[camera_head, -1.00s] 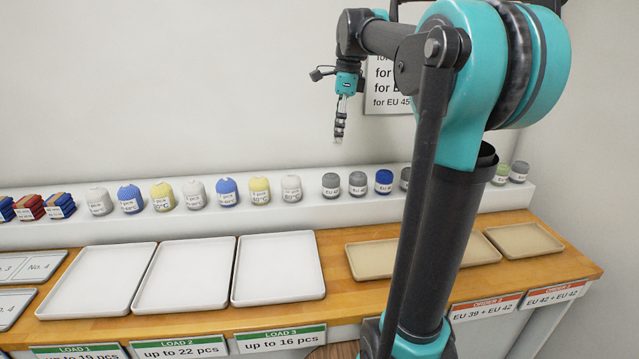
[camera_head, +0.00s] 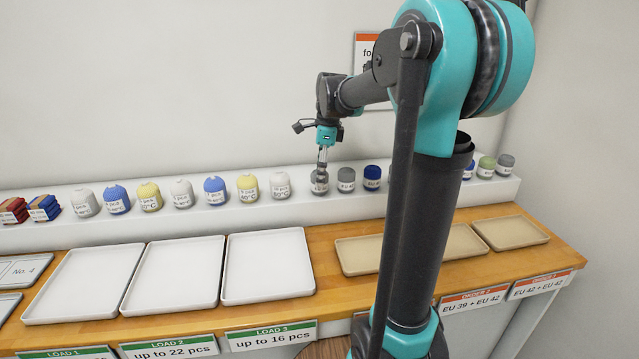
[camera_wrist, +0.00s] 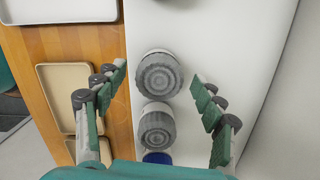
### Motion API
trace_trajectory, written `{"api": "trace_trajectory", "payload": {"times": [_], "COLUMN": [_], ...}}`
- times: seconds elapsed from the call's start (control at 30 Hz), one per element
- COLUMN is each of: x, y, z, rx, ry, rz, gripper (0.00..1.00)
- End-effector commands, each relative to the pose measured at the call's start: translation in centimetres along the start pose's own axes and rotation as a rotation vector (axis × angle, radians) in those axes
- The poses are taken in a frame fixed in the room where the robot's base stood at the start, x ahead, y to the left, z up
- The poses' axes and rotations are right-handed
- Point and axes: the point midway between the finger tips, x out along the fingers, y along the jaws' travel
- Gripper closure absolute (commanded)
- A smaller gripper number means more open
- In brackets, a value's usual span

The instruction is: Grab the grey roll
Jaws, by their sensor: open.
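Several rolls stand in a row on the white ledge. One grey roll (camera_head: 319,182) is right under my gripper (camera_head: 321,168) in the head view, its top partly hidden by the fingers. A second grey roll (camera_head: 346,179) stands just right of it. In the wrist view my gripper (camera_wrist: 163,95) is open, with its fingers to the left and right of the row. Two grey rolls show between them, an upper one (camera_wrist: 159,75) and a lower one (camera_wrist: 156,128). I cannot tell whether the fingers touch anything; nothing is held.
A blue roll (camera_head: 372,177) stands right of the grey ones. White, yellow and blue rolls stand to the left, a white one (camera_head: 280,185) nearest. White trays (camera_head: 268,297) and beige trays (camera_head: 352,268) lie on the wooden counter in front. A wall rises behind the ledge.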

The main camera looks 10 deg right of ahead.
Motion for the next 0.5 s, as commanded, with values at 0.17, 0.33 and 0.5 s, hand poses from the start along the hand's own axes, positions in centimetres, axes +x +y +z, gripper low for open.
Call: {"api": "trace_trajectory", "payload": {"times": [0.17,0.33,0.5], "x": [2.2,2.7,2.6], "y": [0.1,0.1,0.1], "z": [0.0,0.0,0.0], "rx": [0.0,0.001,0.0], "ry": [0.0,0.0,0.0], "rz": [0.0,0.0,0.0], "gripper": [0.31,0.31,0.36]}}
